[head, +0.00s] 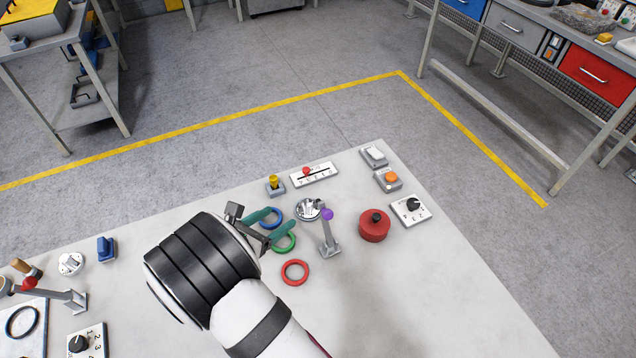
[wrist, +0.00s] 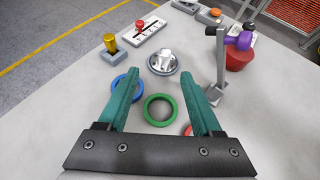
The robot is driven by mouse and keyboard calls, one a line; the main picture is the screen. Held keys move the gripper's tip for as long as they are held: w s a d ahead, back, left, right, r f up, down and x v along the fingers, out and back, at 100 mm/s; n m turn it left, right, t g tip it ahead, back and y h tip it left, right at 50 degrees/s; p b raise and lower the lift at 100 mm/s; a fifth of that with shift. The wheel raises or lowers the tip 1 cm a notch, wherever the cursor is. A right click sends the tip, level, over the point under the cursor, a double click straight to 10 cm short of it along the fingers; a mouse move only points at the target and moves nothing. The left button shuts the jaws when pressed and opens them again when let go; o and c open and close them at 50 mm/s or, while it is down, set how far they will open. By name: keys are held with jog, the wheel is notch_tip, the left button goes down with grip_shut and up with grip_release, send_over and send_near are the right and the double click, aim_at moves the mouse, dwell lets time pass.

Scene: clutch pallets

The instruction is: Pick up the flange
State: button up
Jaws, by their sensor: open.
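A shiny silver round piece with a raised hub, which looks like the flange (head: 310,209), lies on the table. It also shows in the wrist view (wrist: 163,63), just beyond my fingertips and about centred between them. My gripper (head: 282,216) has teal fingers spread apart with nothing held between them. In the wrist view the fingers (wrist: 160,73) reach out over a blue ring (wrist: 124,84) and a green ring (wrist: 161,110). Another pale round piece with holes (head: 70,264) lies at the far left of the table; I cannot tell exactly what it is.
A lever with a purple knob (head: 328,214) stands close right of the silver piece. A red round pot (head: 374,227) is further right. A red ring (head: 295,272) lies nearer. The front right tabletop is clear.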

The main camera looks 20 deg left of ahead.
aim_at(306, 204)
jog(key=x, duration=0.9)
jog(key=d+x, duration=0.1)
jog(key=x, duration=0.3)
jog(key=shift+s+f, duration=0.1)
jog(key=shift+f, duration=0.2)
grip_shut()
